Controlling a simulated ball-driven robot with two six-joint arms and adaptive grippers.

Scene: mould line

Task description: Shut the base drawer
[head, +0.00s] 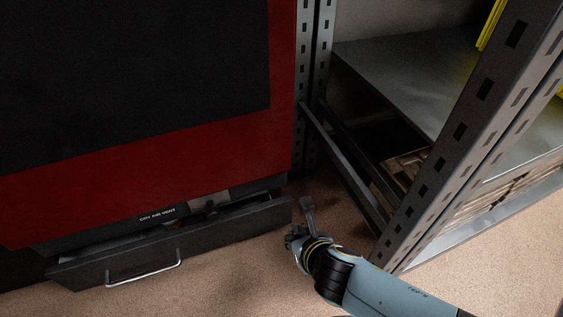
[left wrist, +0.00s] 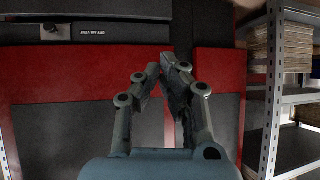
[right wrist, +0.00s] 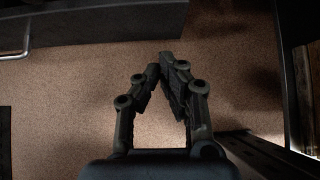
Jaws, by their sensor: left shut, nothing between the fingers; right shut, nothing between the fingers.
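The base drawer (head: 215,230) is a dark, low drawer under the red and black cabinet (head: 200,150), standing part-way out with a gap behind its front. Its pale bar handle (head: 143,272) is on the front face. In the right wrist view the drawer (right wrist: 95,22) and handle (right wrist: 18,45) are at the upper left. My right gripper (head: 299,221) is shut and empty, just off the drawer's right end, above the floor; I see no contact. My left gripper (left wrist: 167,62) shows only in its wrist view, shut and empty, before a red and dark panel (left wrist: 65,78).
A grey metal shelf rack (head: 450,150) stands right of the cabinet, with perforated posts and low slanting bars (head: 345,165) close to my right arm. Boxes (head: 408,168) lie on its low shelf. The tan floor (head: 230,285) before the drawer is clear.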

